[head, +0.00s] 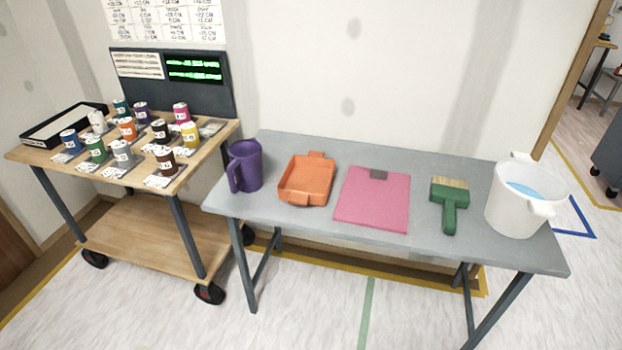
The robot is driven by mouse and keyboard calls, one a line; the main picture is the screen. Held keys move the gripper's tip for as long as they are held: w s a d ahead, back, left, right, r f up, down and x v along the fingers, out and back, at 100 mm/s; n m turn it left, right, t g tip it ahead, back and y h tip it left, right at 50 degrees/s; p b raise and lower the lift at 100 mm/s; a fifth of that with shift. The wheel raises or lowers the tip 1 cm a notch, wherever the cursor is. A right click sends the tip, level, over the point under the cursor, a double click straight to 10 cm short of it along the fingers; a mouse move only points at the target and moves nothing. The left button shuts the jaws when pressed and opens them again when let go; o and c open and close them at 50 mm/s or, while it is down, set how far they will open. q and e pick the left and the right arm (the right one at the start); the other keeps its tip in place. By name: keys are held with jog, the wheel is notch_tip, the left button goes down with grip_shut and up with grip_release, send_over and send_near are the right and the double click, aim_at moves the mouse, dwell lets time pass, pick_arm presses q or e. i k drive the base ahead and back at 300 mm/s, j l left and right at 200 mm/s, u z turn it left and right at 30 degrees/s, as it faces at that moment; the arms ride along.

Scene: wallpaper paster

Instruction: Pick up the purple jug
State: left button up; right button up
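The purple jug (246,166) stands upright at the left end of the grey table (320,225). Its handle is on its left front side, toward me. An orange tray (306,181) is just to its right, with a small gap between them. Neither of my grippers shows in the head view. Nothing is touching the jug except the table under it.
A wooden cart (150,240) with several small cans is close on the left. The floor in front is clear.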

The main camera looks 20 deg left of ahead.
aim_at(244, 168)
jog(key=i, duration=0.25)
jog(key=i+l+u, duration=0.35)
jog(key=i, duration=0.2)
jog(key=i+l+u, duration=0.25)
jog(key=i+u, duration=0.15)
jog(key=i+l, duration=0.05)
jog(key=i, duration=0.1)
